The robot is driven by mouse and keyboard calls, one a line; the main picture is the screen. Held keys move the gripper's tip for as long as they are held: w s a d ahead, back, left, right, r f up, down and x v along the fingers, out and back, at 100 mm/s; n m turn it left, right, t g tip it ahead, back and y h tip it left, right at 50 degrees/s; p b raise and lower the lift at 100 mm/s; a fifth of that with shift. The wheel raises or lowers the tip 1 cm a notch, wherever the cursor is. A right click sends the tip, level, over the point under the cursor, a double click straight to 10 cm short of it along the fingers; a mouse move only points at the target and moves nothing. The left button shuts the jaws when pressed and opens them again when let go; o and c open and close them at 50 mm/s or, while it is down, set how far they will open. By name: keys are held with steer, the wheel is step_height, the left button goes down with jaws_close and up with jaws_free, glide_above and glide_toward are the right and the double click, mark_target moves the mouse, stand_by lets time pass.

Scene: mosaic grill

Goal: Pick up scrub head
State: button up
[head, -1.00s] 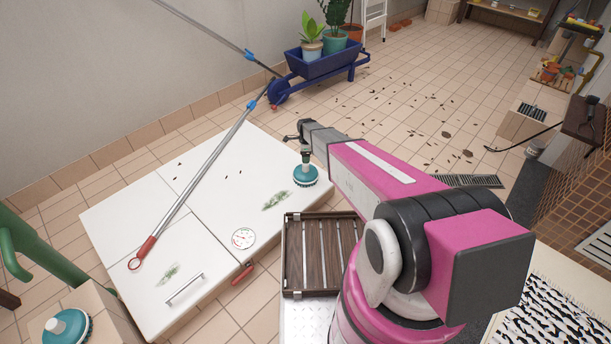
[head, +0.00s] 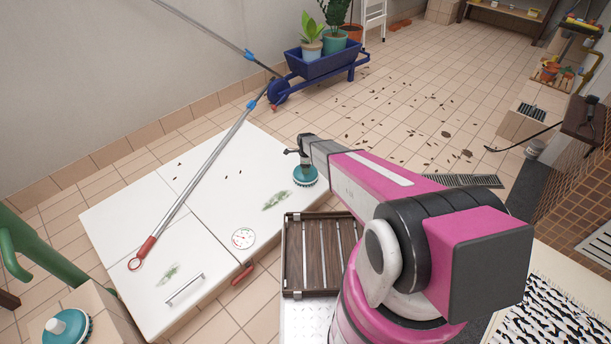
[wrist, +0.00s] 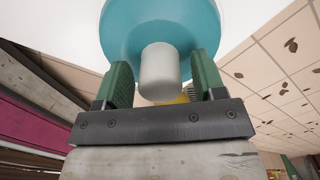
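A teal scrub head (head: 304,178) with bristles around its rim stands on the white panelled surface (head: 225,160), near its right end. My gripper (head: 304,160) is directly above it, pointing down. In the wrist view, the scrub head's teal disc (wrist: 118,30) and pale stem (wrist: 159,70) show at the top. The two green fingers of my gripper (wrist: 164,75) stand on either side of the stem, with a narrow gap visible on each side. The gripper looks open around the stem. A second teal scrub head (head: 72,328) with a white stem sits on a tan block at the lower left.
A long pole (head: 205,165) with a red end lies across the white surface. A round gauge (head: 243,238) and a handle (head: 185,290) are on its front part. A brown slatted rack (head: 318,250) stands beside it. A blue wheelbarrow planter (head: 325,65) is behind.

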jaws_close()
steer(key=shift+r, duration=0.15)
steer(key=shift+r, duration=0.6)
step_height(320, 180, up, 3)
steer(key=shift+s+f, duration=0.1)
steer(key=shift+f, duration=0.1)
steer(key=s+a+r, duration=0.7)
steer(key=a, duration=0.2)
steer(key=shift+s, duration=0.1)
